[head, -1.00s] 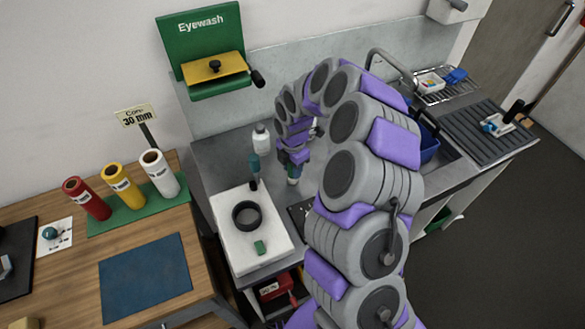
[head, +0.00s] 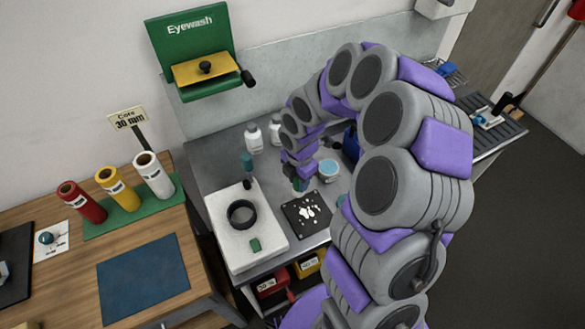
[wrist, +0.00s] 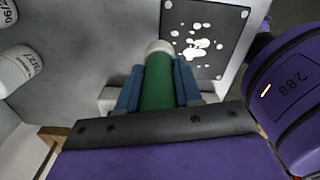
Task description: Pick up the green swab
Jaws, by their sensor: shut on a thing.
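The green swab (wrist: 157,82) is a green cylinder with a pale round tip, seen in the wrist view. My gripper (wrist: 158,92) is shut on it, with a blue finger on each side. The pale tip points away from my wrist, toward the counter. In the head view my gripper (head: 300,184) is above the steel counter, just behind the dark square plate with white spots (head: 306,212). The swab is mostly hidden there by my arm. In the wrist view the dark plate (wrist: 206,40) lies beyond the swab tip, to the right.
White bottles (head: 254,138) stand behind my gripper. A blue-topped tub (head: 328,169) is close on its right. An eyewash station (head: 205,66) hangs above.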

